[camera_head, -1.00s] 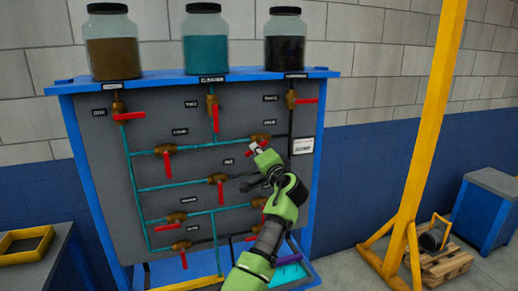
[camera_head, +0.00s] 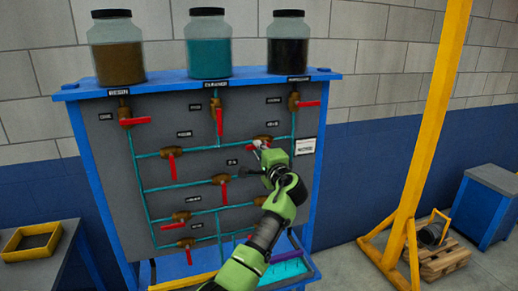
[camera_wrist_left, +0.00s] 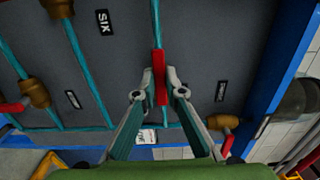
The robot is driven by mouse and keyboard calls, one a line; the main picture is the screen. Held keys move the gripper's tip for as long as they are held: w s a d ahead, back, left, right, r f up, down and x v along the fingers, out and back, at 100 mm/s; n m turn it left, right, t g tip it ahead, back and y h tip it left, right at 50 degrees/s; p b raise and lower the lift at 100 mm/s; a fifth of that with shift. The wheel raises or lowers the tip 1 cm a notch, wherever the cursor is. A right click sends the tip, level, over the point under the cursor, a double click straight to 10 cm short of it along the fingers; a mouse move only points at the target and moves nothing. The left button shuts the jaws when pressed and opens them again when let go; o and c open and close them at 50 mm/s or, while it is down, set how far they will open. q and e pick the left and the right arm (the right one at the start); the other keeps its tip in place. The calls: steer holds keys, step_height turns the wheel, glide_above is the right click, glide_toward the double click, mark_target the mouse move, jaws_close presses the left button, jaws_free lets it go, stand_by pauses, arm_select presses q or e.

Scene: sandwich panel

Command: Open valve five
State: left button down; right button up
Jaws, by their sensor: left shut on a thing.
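A grey panel (camera_head: 110,165) in a blue frame carries several brass valves with red lever handles on thin pipes. The valve at the right of the second row (camera_head: 263,139), taken as valve five, has its label above it, too small to read. My left gripper (camera_head: 261,147) is at this valve's red handle. In the left wrist view, my left gripper (camera_wrist_left: 160,93) is shut on the red handle (camera_wrist_left: 160,65), which lies in line with the teal pipe (camera_wrist_left: 155,22). The valve's body is mostly hidden there. My right gripper is not in view.
Brown (camera_head: 117,52), teal (camera_head: 207,50) and black (camera_head: 287,48) jars stand on the panel's top shelf. Neighbouring red handles (camera_head: 221,188) stick out close to my arm. A yellow post (camera_head: 432,130) stands to the right, with open floor between.

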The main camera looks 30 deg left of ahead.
arm_select(q)
steer(key=shift+a+r, duration=0.15)
steer(key=shift+r, duration=0.1)
steer(key=c, duration=2.1)
jaws_free()
steer(key=shift+a+f, duration=0.15)
steer(key=shift+f, duration=0.05)
steer(key=v, duration=1.2)
steer(key=shift+f, duration=0.1)
